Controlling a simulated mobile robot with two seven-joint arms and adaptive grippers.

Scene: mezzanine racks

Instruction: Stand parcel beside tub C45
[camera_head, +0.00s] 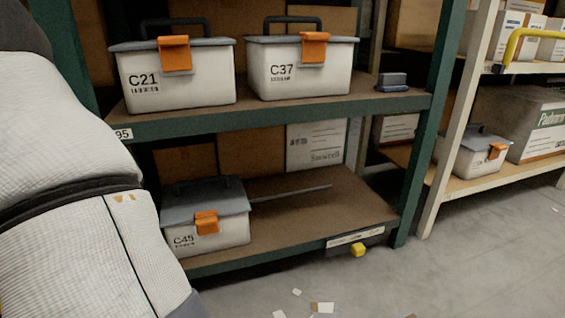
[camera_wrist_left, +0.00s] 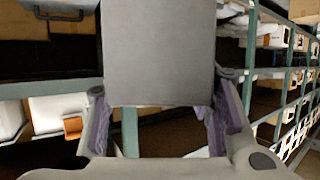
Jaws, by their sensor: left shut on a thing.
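Tub C45 (camera_head: 222,237) is white with a grey lid and an orange latch. It stands at the left of the lower shelf (camera_head: 330,220) in the head view. In the left wrist view my left gripper (camera_wrist_left: 163,112) is shut on a plain grey boxy thing, which appears to be the parcel (camera_wrist_left: 158,55). The parcel sits between the purple-padded fingers and fills the upper middle of that view. In the head view my left arm covers the left side, and its gripper and the parcel are out of frame. My right gripper is in neither view.
Tubs C21 (camera_head: 200,88) and C37 (camera_head: 325,82) stand on the shelf above, with a small dark grey object (camera_head: 391,80) to their right. A thin strip (camera_head: 290,194) lies right of C45; the shelf there is mostly bare. A green post (camera_head: 420,140) bounds the right end.

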